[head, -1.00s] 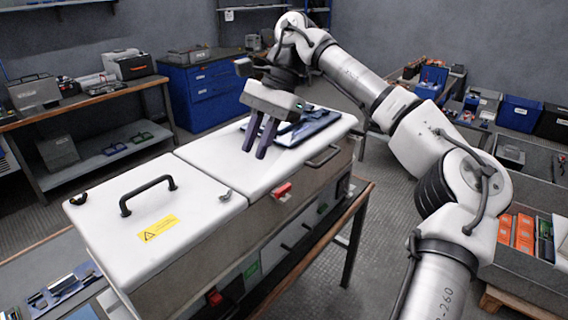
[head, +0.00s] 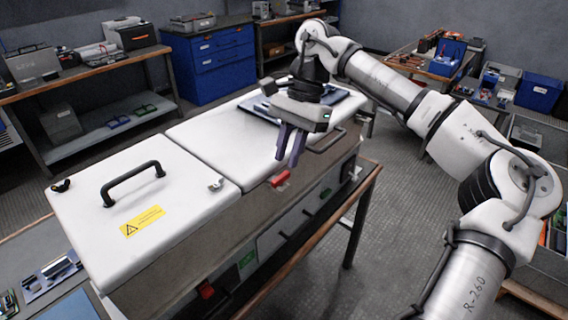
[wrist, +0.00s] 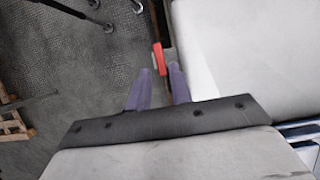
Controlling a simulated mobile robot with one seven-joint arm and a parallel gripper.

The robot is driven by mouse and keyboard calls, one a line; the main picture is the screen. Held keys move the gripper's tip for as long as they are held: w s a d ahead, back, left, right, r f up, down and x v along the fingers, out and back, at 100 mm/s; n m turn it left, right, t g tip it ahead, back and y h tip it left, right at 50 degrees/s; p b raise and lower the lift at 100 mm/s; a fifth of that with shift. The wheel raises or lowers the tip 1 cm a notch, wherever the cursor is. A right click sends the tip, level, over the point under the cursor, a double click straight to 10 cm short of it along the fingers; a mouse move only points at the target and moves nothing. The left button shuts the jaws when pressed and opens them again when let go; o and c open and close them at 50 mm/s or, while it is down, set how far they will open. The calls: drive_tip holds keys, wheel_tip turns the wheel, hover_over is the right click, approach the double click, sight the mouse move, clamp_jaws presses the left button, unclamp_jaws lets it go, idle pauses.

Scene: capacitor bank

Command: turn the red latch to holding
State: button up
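A red latch (head: 280,178) sits on the front side of the white-lidded cabinet (head: 205,166), just under the lid edge. It also shows in the wrist view (wrist: 158,58), beyond my fingertips and roughly in line with the gap between them. My gripper (head: 288,160) points down just above this latch, with its two purple fingers apart and nothing between them. In the wrist view my gripper (wrist: 160,69) also shows a gap between the fingertips. Whether a finger touches the latch I cannot tell. A second red part (head: 206,291) is lower on the cabinet front.
The left lid has a black handle (head: 133,183) and a yellow warning label (head: 142,221). A dark tray-like item (head: 345,97) lies on the right lid behind my gripper. Blue drawers (head: 209,62) stand at the back. Open floor (head: 390,215) lies right of the cabinet.

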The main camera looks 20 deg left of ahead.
sight(282, 175)
drive_tip(key=shift+x, duration=1.9)
drive_tip(key=shift+w, duration=0.1)
clamp_jaws()
